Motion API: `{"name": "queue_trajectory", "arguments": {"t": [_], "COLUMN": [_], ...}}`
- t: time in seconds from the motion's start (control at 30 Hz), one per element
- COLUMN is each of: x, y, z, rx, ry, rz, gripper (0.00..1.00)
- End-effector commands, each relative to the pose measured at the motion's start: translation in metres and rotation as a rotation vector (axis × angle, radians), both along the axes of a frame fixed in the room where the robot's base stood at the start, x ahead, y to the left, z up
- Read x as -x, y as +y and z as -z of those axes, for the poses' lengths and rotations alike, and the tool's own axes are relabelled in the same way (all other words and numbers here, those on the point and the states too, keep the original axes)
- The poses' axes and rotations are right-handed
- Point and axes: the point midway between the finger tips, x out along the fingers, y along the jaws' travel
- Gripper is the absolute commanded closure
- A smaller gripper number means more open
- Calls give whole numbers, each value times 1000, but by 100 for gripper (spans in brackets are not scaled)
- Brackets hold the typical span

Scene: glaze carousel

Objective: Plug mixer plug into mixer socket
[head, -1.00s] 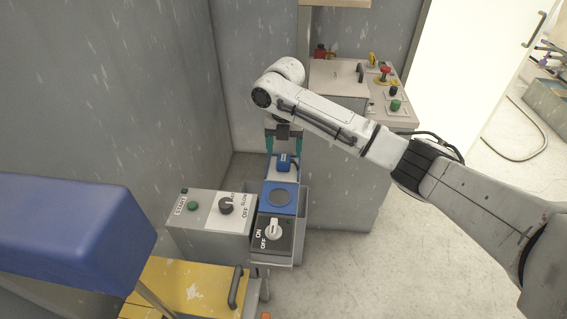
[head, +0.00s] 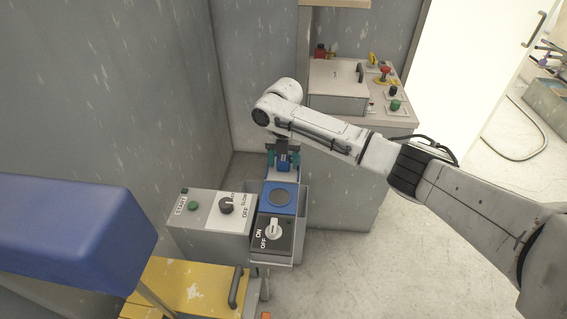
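The mixer plug (head: 283,165) is a small blue block at the far end of a narrow panel, in the head view. The mixer socket appears to be the blue square plate with a dark round centre (head: 279,197), just in front of the plug on that panel. My gripper (head: 283,159) is above the plug, pointing down. Its teal fingers stand on either side of the plug, with gaps visible, so it looks open. The plug's upper part is partly hidden by the gripper.
A black ON/OFF switch panel (head: 273,233) lies in front of the blue plate. A grey control box (head: 212,222) stands to its left. A yellow box with a handle (head: 190,287) is at front left. Grey walls stand close behind and left. A cabinet with buttons (head: 375,118) is behind right.

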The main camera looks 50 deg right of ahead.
Motion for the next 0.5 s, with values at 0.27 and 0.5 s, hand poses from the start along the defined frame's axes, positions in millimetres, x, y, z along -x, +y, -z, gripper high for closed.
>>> {"name": "queue_trajectory", "arguments": {"t": [0.27, 0.5], "x": [0, 0], "y": [0, 0], "z": [0, 0], "rx": [0, 1], "ry": [0, -1], "rz": [0, 0], "gripper": [67, 80]}}
